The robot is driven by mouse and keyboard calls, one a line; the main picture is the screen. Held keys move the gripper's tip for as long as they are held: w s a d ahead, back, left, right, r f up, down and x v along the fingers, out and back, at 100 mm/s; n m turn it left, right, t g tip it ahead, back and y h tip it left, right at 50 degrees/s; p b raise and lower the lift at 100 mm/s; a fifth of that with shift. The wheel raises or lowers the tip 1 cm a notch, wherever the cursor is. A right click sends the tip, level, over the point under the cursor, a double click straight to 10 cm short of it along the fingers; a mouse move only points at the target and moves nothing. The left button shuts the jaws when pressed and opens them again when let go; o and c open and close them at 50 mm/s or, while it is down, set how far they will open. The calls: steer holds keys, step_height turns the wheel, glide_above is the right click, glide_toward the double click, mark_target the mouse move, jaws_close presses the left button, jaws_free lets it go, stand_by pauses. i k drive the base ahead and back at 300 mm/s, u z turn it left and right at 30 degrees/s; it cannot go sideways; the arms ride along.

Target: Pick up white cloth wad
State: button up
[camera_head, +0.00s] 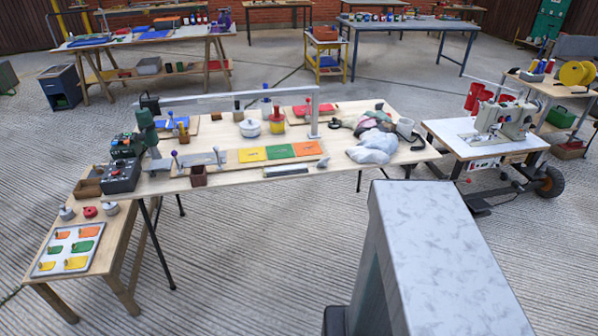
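A pale white cloth wad (372,148) lies crumpled near the right end of the wooden worktable (235,178). Behind it and touching or very near it is a heap of mixed pink, dark and grey cloth (375,122). A grey-white mug (405,127) stands just right of the wad. My gripper is not in view.
Coloured yellow, green and orange panels (280,152) lie left of the wad, with a small pale object (322,161) between. A sewing machine (505,118) is on a wheeled table at right. Bare floor lies in front.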

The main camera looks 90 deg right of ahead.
mark_target(323, 163)
steer(key=u, duration=0.75)
steer(key=k, duration=2.1)
steer(key=z, duration=0.9)
